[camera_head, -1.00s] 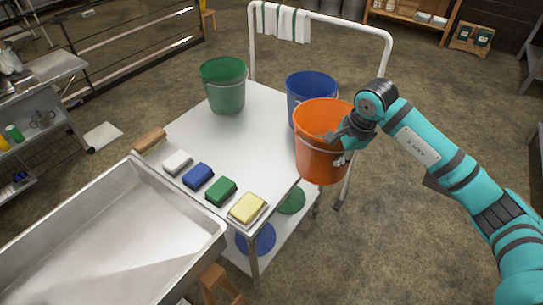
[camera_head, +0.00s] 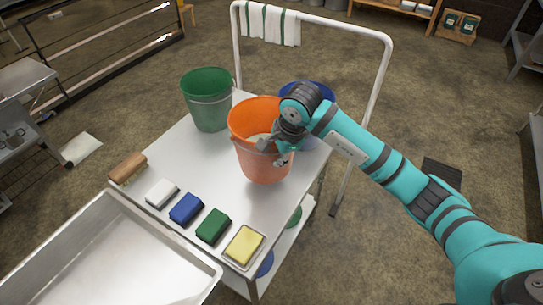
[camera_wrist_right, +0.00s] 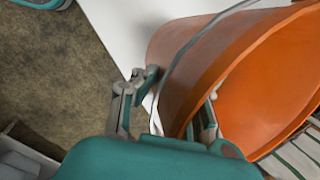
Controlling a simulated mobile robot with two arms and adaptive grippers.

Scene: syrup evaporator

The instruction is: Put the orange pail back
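The orange pail (camera_head: 261,155) is upright over the white cart top (camera_head: 172,148), between the green pail (camera_head: 209,105) and the blue pail (camera_head: 318,91) and nearer to me. I cannot tell whether its base touches the surface. My right gripper (camera_head: 272,148) is shut on the right side of its rim. In the right wrist view, the fingers (camera_wrist_right: 172,108) straddle the pail's wall (camera_wrist_right: 185,60), one outside and one inside, next to the wire handle. My right wrist hides part of the blue pail. My left gripper is out of view.
A wooden-handled brush (camera_head: 128,168), a white block (camera_head: 161,193), a blue sponge (camera_head: 186,208), a green sponge (camera_head: 213,225) and a yellow sponge on a tray (camera_head: 244,246) line the cart's near edge. A steel pan (camera_head: 115,255) stands in front. A towel hangs on the cart's rail (camera_head: 350,32).

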